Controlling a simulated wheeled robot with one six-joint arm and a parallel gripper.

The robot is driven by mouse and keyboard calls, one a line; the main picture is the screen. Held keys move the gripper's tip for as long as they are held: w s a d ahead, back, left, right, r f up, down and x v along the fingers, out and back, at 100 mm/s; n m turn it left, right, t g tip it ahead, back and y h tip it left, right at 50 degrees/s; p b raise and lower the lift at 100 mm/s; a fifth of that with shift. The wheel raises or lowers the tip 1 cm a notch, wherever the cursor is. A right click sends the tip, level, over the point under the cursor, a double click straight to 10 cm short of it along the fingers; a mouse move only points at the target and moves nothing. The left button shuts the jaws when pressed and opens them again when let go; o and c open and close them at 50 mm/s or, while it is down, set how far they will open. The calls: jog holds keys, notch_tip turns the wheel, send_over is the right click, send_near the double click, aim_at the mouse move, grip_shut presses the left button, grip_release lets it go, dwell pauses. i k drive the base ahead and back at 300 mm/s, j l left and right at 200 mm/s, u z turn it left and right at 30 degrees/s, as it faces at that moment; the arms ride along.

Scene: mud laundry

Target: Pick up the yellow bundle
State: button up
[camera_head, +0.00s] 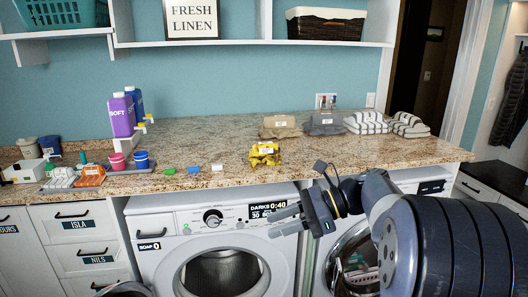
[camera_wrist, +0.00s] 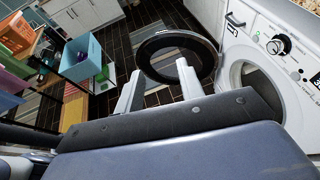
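The yellow bundle (camera_head: 264,154) lies on the granite counter near its front edge, a small crumpled yellow shape with a white label. In the head view my gripper (camera_head: 275,221) is below and to the right of the bundle, in front of the washers and apart from it. Its two fingers point left and are spread with nothing between them. In the wrist view my gripper (camera_wrist: 158,80) also shows two separated fingers with a gap between them. The bundle is not in the wrist view.
Behind the bundle, a brown bundle (camera_head: 280,127), a grey bundle (camera_head: 325,124) and striped bundles (camera_head: 367,123) lie on the counter (camera_head: 215,150). Small coloured blocks (camera_head: 194,169) lie left. The left washer's open door (camera_wrist: 178,55) and a blue bin (camera_wrist: 84,57) show in the wrist view.

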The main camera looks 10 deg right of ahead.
aim_at(262, 153)
jog(key=i+l+u, duration=0.3)
jog(key=i+l, duration=1.4)
